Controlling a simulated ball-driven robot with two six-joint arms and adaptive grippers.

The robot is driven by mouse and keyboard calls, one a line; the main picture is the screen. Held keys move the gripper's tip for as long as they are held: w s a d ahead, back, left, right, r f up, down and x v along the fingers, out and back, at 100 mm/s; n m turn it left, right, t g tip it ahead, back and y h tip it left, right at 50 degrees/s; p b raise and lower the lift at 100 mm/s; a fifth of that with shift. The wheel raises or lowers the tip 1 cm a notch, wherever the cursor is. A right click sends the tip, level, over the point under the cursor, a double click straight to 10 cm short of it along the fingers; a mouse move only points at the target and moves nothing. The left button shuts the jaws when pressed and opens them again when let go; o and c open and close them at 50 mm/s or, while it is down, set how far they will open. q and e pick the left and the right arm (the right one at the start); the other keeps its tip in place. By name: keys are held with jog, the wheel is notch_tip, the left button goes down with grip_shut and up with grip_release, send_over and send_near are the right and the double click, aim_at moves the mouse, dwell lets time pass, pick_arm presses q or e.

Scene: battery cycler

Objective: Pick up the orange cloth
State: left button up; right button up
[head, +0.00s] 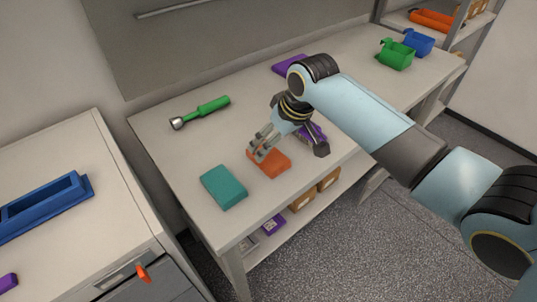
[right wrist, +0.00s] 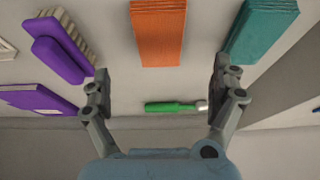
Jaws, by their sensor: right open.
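The orange cloth (head: 272,164) is a folded block lying on the white bench between the teal cloth and a purple brush. My right gripper (head: 258,150) is over its left edge in the head view, with fingers pointing down. In the right wrist view the orange cloth (right wrist: 158,35) lies ahead of the gap between the open fingers (right wrist: 160,80). The gripper is open and empty. My left gripper is not in view.
The teal cloth (head: 223,187) lies close on the left and the purple brush (head: 314,132) on the right. A green-handled tool (head: 205,110) and a purple cloth (head: 290,64) lie further back. Green (head: 396,55) and blue (head: 418,42) containers stand at the far end.

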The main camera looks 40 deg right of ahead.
aim_at(269, 155)
jog(key=x, duration=0.7)
jog(key=shift+f+p, duration=0.3)
jog(key=shift+f, duration=0.05)
jog(key=shift+c, duration=0.2)
jog(key=c, duration=1.2)
